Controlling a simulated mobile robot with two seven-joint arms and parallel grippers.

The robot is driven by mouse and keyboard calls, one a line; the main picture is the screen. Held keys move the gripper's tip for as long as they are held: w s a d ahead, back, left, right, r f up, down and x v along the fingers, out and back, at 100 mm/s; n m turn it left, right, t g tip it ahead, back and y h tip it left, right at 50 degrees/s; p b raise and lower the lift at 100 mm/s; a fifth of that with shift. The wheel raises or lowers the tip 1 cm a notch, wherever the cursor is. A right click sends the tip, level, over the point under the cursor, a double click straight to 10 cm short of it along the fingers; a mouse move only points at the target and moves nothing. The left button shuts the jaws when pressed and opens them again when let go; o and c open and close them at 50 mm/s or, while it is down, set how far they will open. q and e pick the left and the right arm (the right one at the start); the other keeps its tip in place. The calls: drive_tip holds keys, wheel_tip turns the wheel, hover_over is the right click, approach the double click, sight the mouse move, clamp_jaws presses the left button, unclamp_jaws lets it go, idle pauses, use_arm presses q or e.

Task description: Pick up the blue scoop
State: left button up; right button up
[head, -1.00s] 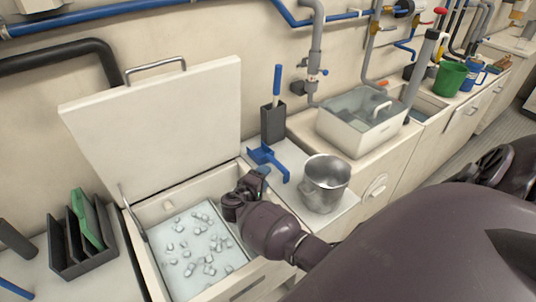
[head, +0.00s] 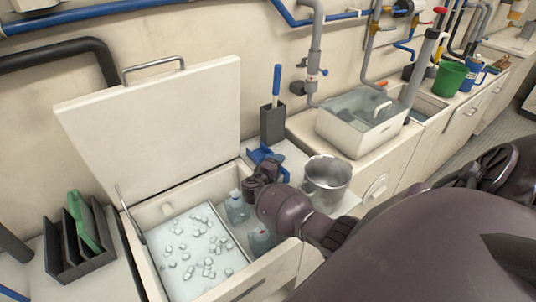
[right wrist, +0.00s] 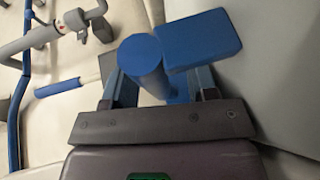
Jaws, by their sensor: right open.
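The blue scoop (head: 258,154) lies on the white counter beside the open bin of ice, partly hidden behind my right gripper (head: 264,169) in the head view. In the right wrist view, the scoop's round blue part (right wrist: 145,58) and a blue block-like part (right wrist: 200,40) are close in front of my right gripper (right wrist: 162,88). Its two fingers are apart, with blue between and just beyond them. I cannot tell whether either finger touches the scoop. My left gripper is not in view.
A metal pot (head: 327,182) stands close to the right of my gripper. A dark holder (head: 273,124) with a blue-handled tool stands behind the scoop. The bin's raised lid (head: 155,120) is at the left. Clear bottles (head: 237,207) sit in the bin.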

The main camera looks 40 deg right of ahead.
drive_tip(key=shift+c, duration=0.2)
drive_tip(key=c, duration=0.9)
drive_tip(key=shift+r, duration=0.1)
drive_tip(key=shift+r, duration=0.3)
wheel_tip(320, 180, up, 19)
drive_tip(key=p, duration=0.4)
drive_tip(key=shift+r, duration=0.15)
